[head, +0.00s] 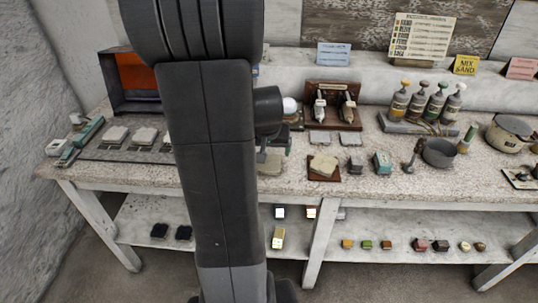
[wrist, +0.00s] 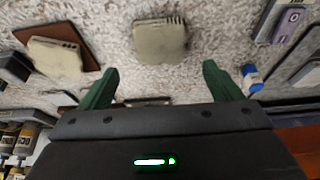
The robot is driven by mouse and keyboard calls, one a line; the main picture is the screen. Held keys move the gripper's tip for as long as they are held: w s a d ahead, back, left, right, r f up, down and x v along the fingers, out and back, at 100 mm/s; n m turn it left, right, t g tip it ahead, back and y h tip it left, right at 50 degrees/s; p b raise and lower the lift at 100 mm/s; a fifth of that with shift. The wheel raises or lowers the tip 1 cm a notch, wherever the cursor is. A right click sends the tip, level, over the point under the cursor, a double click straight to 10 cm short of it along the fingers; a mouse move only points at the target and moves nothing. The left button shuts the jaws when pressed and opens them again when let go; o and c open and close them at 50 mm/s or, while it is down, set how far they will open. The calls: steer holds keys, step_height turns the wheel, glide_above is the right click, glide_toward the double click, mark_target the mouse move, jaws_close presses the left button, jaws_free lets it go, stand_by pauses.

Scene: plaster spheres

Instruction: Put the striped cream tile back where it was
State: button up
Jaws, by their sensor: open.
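My gripper (wrist: 160,68) is open, with its two green fingers apart and nothing between them. In the wrist view, a cream tile (wrist: 160,40) with dark notches along one edge lies on the speckled tabletop, just beyond the fingertips. A second cream tile (wrist: 56,58) lies on a brown board (wrist: 83,49) at the left. That tile also shows in the head view (head: 323,164), on its board to the right of my arm. I cannot tell clearly which tile is the striped one. My arm hides much of the table near the gripper in the head view.
A row of pale blocks (head: 145,136) lies at the left of the table. A rack with two tools (head: 334,104), several bottles (head: 418,102) and a grey pan (head: 439,153) stand to the right. A blue-capped item (wrist: 252,77) lies near one finger. The lower shelf holds small blocks.

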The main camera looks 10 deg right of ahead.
steer(key=shift+v, duration=2.05)
